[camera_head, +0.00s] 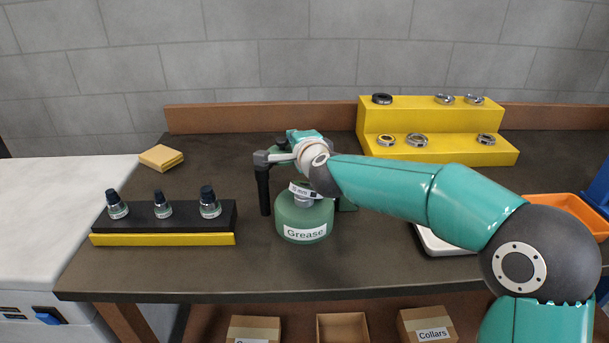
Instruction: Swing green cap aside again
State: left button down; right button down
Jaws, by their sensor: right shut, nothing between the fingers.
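My right gripper (268,160) is shut and empty at the end of my right arm, over the left side of the green grease can. The can (306,218) stands upright on the bench with a white "Grease" label. A small white tag ending in "mm" (301,190) shows above it, under my wrist. A dark upright post-like part (264,191) is left of the can. My left gripper is not in view.
A black rack with a yellow front edge (165,239) holds dark-capped bottles at left. A yellow sponge-like block (161,157) lies behind. A yellow stepped stand (440,120) holds several rings. A white tray (440,247) and an orange bin (556,205) are at right. The front left bench is clear.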

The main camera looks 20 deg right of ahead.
jog(key=shift+s, duration=0.1)
jog(key=s, duration=0.4)
jog(key=s+r, duration=0.1)
jog(key=s, duration=0.2)
jog(key=s+r, duration=0.1)
jog(key=s, duration=0.3)
jog(key=shift+s+a, duration=0.1)
jog(key=shift+s, duration=0.2)
jog(key=shift+r, duration=0.1)
